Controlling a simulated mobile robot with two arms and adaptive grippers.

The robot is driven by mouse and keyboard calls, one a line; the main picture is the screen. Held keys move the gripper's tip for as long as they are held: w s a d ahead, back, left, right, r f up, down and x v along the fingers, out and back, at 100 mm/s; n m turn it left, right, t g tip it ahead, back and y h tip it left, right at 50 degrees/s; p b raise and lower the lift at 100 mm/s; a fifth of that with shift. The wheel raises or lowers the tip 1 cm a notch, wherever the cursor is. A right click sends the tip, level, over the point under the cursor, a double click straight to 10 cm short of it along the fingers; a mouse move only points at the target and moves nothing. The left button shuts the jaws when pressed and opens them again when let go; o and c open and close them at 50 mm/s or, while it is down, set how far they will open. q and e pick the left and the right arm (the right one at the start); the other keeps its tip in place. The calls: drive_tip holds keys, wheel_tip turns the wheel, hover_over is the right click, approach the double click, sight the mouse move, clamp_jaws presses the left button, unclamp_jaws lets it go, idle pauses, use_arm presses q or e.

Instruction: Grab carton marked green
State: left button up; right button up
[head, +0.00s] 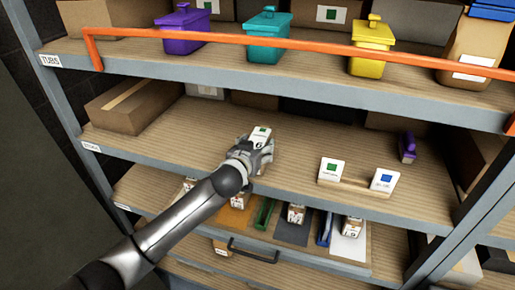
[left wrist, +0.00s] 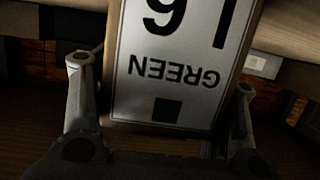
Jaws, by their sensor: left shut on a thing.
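My left gripper (head: 250,158) reaches in from the left to the middle shelf (head: 230,122). It is shut on a small carton (head: 259,138) with a white label and a green square. In the left wrist view the carton's label (left wrist: 180,60) fills the middle between the two fingers (left wrist: 165,120) and reads GREEN, upside down, with a green square. The carton's lower part is hidden by the gripper in the head view. I cannot tell whether it touches the shelf. My right gripper is not in view.
White signs with a green square (head: 331,171) and a blue square (head: 384,180) stand right on the middle shelf. Below, a drawer (head: 300,250) holds several cartons and coloured dividers. Above, purple (head: 184,30), teal (head: 268,38) and yellow (head: 372,45) tubs stand behind an orange rail (head: 300,42).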

use_arm(q)
drive_tip(key=shift+r, duration=0.25)
